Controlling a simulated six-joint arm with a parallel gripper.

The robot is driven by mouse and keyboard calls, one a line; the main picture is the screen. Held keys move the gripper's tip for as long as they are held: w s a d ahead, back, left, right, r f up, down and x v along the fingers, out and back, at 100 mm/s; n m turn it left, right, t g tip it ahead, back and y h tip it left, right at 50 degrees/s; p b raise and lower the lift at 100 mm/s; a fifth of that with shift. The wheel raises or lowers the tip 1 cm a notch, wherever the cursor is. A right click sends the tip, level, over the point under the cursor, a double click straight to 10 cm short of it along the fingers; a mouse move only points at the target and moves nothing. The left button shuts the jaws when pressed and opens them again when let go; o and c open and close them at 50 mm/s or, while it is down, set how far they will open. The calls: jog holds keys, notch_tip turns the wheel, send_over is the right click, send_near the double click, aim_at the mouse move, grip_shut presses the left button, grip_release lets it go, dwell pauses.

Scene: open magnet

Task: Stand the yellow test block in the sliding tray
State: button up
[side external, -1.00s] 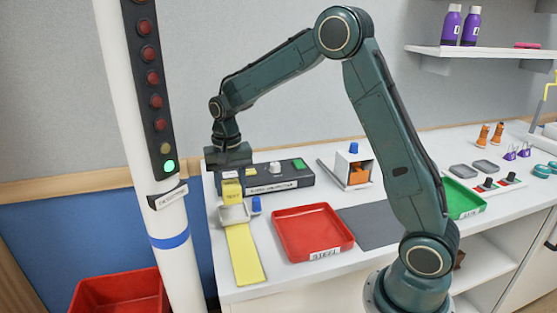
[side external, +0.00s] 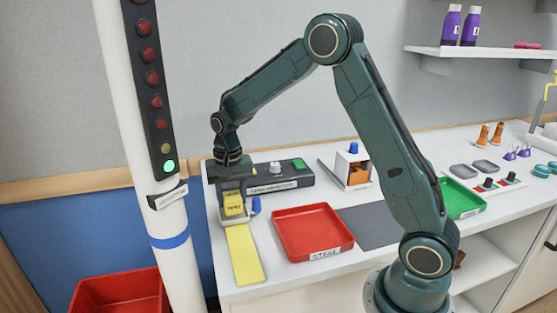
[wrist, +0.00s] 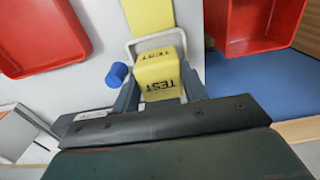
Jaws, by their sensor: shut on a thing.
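The yellow test block (side external: 233,207), marked TEST, is between the fingers of my gripper (side external: 235,199). In the wrist view the block (wrist: 160,78) has a grey-blue finger of my gripper (wrist: 162,90) on each side. The gripper is shut on it. The block looks upright, low at the small pale sliding tray (side external: 236,222). The tray's pale rim (wrist: 133,45) shows around the block's far side in the wrist view. The block and fingers hide most of the tray, and I cannot tell whether the block touches its floor.
A blue knob (side external: 256,205) stands close beside the tray. A yellow strip (side external: 244,256) runs from the tray toward the front edge. A red tray (side external: 312,232) lies to the right. A dark box with a green button (side external: 285,180) is behind. A green lamp (side external: 169,166) is lit.

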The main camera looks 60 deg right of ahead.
jog(key=shift+f, duration=0.35)
jog(key=shift+f, duration=0.15)
jog(key=o, duration=1.1)
jog(key=shift+r, duration=6.95)
